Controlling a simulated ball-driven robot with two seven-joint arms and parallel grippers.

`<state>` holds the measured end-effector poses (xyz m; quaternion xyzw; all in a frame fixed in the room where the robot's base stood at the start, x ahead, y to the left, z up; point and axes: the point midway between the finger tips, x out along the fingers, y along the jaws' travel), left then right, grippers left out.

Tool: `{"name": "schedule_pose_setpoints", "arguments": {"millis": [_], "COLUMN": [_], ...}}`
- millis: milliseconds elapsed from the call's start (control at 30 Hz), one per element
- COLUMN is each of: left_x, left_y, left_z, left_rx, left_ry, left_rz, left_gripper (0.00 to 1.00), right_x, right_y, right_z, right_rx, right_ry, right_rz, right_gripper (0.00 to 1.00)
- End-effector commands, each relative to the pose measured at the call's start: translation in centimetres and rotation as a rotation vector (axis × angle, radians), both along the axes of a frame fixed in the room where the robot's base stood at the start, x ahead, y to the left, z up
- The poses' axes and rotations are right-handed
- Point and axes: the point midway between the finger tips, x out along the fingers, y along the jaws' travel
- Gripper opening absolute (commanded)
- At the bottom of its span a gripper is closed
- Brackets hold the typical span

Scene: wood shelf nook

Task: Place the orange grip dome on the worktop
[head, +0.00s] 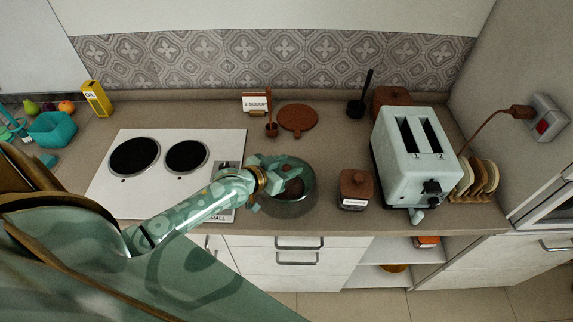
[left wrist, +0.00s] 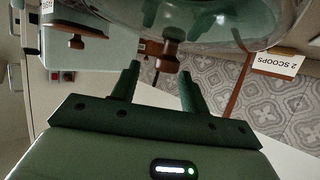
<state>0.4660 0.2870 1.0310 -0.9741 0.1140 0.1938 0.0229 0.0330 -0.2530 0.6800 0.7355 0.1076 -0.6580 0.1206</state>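A clear glass dome (head: 302,203) with a brown-orange grip stands on the worktop (head: 335,150), right of the hob. Something dark and round shows through or on the glass. My left gripper (head: 268,180) is at its left upper side and hides part of it. In the left wrist view the dome (left wrist: 215,22) fills the top, and its knob-like grip (left wrist: 168,57) is just beyond and between the tips of my fingers (left wrist: 160,75). The fingers are apart, with a gap around the grip; no firm contact shows. My right gripper is not in view.
The white hob (head: 118,190) lies left of the dome. A brown labelled jar (head: 356,186) and pale green toaster (head: 410,150) stand to its right. Behind are a "2 SCOOPS" card (head: 256,103) and round brown board (head: 297,118). Bare worktop shows between board and toaster.

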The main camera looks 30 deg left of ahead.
Motion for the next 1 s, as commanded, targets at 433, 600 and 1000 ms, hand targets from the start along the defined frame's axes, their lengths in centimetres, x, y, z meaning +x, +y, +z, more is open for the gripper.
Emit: {"name": "schedule_pose_setpoints", "arguments": {"millis": [433,600,1000], "left_x": [-5.1,-8.5,-10.8], "left_y": [1.2,2.0,2.5], "left_z": [3.2,4.6,5.6], "left_rx": [0.002,0.001,-0.001], "left_ry": [0.003,0.003,0.000], "left_rz": [0.000,-0.001,0.000], "left_gripper": [0.45,0.45,0.45], "right_x": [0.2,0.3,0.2], "right_y": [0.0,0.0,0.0], "right_z": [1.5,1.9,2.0], "right_rx": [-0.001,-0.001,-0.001], "right_ry": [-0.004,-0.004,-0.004], "right_rz": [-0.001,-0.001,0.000], "right_gripper": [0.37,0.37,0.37]}}
